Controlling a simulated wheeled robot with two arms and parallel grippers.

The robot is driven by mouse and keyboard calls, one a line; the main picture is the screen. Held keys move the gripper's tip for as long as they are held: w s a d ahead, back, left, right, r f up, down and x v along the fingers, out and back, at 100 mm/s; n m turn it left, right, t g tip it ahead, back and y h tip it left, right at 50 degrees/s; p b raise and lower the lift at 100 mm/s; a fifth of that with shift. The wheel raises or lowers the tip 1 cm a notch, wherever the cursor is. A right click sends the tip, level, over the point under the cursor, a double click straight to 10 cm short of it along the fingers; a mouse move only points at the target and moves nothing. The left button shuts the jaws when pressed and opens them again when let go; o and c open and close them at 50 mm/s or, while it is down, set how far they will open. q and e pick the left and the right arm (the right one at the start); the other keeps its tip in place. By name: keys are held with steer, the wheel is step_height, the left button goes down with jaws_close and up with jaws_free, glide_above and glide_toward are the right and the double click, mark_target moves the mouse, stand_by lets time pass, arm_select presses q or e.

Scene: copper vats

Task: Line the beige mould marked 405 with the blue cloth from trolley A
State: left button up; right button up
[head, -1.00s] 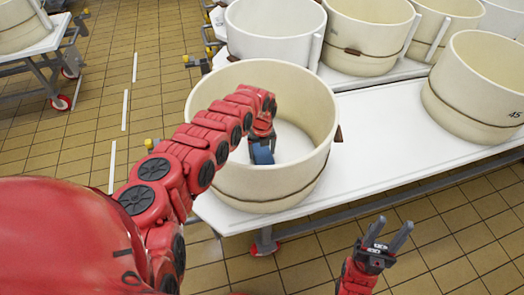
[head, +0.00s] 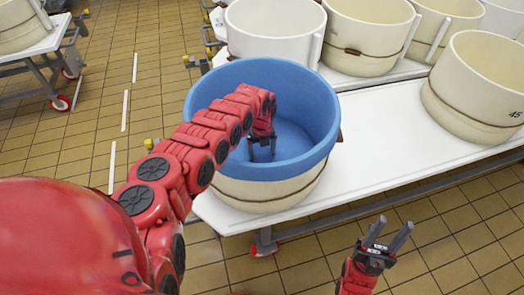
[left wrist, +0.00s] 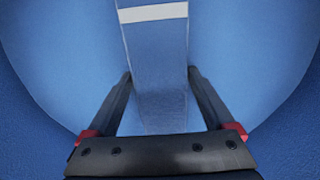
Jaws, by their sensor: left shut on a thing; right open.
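The blue cloth (head: 308,100) lines the inside of a beige mould (head: 265,194) at the near left end of the white table and folds over its rim. No number shows on this mould's visible side. My left gripper (head: 262,155) reaches down inside the lined mould. In the left wrist view my left gripper (left wrist: 160,76) is shut on a part of the blue cloth (left wrist: 158,50) with a white stripe; blue fills the view around it. My right gripper (head: 396,222) is open and empty, low in front of the table.
The white table (head: 375,125) carries another beige mould (head: 475,85), its number partly cut off. Behind stand a white mould (head: 272,35) and more beige moulds (head: 365,30). A trolley (head: 30,50) is at the far left. The tiled floor (head: 60,140) between is clear.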

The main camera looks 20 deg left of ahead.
arm_select(q)
steer(key=shift+s+f, duration=0.1)
steer(key=o, duration=1.2)
steer(key=shift+c, duration=0.2)
steer(key=shift+o, duration=0.8)
steer(key=shift+r, duration=0.5)
step_height(320, 180, up, 16)
steer(key=p, duration=0.2)
steer(key=shift+r, duration=0.15)
